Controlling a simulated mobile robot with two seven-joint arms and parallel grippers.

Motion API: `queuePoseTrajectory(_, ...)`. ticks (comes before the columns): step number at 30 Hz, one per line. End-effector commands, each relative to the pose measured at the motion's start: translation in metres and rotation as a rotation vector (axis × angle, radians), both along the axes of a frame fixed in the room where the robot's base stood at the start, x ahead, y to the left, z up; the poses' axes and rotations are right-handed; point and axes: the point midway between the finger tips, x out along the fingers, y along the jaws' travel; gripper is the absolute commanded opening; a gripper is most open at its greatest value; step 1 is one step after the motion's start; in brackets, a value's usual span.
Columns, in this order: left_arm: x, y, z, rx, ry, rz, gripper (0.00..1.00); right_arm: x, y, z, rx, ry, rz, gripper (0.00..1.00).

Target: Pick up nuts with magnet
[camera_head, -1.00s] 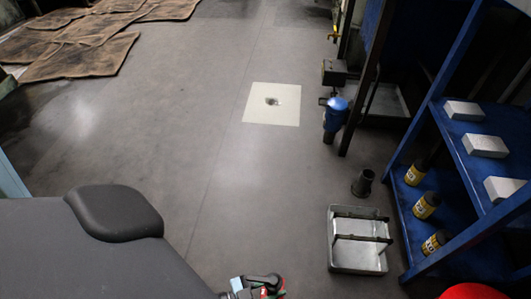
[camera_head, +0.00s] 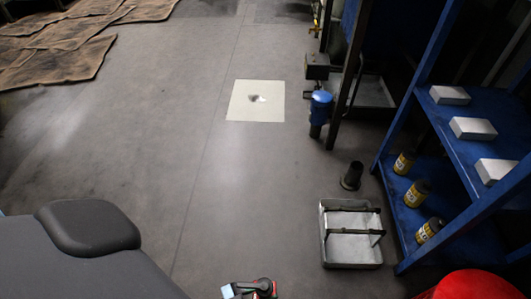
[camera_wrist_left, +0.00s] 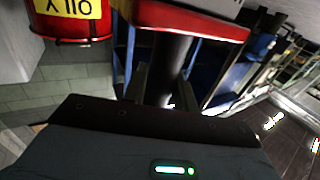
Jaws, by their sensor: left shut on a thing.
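A pale square sheet (camera_head: 240,104) lies flat on the floor. My left gripper (camera_head: 256,289) is at the bottom edge of the head view, partly cut off, well short of the sheet. In the left wrist view it is shut on a dark upright shaft (camera_wrist_left: 168,62). The shaft meets a red-edged pale head (camera_wrist_left: 190,20); this looks like the magnet. My right gripper is not in view.
A metal tray (camera_head: 325,252) and a dark cup (camera_head: 352,176) stand on the right. A blue shelf (camera_head: 400,215) holds grey boxes and yellow-labelled cans. A red container (camera_head: 470,285) is at lower right. Brown mats (camera_head: 70,58) lie upper left. The middle floor is clear.

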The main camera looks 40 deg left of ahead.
Motion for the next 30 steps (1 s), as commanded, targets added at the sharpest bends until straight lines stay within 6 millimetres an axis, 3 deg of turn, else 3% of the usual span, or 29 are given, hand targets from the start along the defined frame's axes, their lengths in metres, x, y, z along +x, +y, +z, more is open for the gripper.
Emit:
queuePoseTrajectory(16,0.002,0.000,-0.034,-0.002,-0.006,0.000,0.00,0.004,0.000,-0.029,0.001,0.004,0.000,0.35)
queuePoseTrajectory(30,0.001,-0.001,-0.055,-0.002,-0.004,0.000,0.00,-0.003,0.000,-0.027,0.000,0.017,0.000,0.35)
